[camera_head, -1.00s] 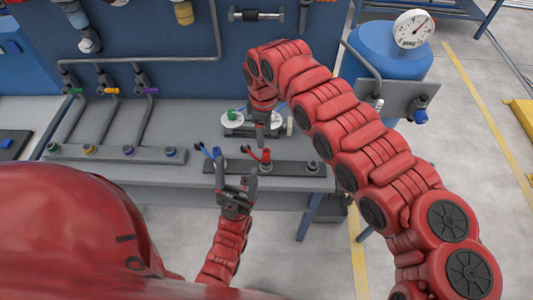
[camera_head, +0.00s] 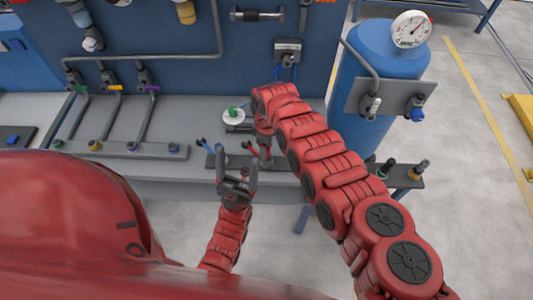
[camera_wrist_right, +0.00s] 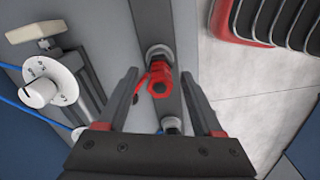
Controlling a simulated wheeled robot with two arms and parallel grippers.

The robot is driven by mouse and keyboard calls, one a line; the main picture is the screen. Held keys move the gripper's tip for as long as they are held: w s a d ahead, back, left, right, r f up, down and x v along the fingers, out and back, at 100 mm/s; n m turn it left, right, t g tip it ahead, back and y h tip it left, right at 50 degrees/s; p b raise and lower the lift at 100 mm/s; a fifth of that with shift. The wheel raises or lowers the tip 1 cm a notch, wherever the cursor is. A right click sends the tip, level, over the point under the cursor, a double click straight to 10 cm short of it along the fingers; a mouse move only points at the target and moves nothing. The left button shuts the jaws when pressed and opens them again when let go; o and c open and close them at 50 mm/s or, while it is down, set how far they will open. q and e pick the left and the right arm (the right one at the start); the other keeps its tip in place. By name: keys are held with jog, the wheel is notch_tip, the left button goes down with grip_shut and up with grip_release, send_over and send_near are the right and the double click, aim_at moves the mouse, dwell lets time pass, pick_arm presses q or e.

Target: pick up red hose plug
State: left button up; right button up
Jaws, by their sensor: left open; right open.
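The red hose plug (camera_wrist_right: 159,79) stands in a dark holder bar (camera_head: 284,165) at the bench's front edge. In the right wrist view it sits between the two fingers of my right gripper (camera_wrist_right: 160,72), which is open around it and not visibly closed on it. In the head view my right gripper (camera_head: 265,152) is over the bar, and the plug is largely hidden there. My left gripper (camera_head: 237,168) is open and empty, in front of the bar.
A blue-marked plug (camera_head: 217,151) is left of the red one on the bar. A blue tank (camera_head: 385,70) is to the right. Another holder with plugs (camera_head: 407,177) lies at the right.

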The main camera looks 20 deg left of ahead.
grip_shut()
dwell(0.4)
dwell(1.1)
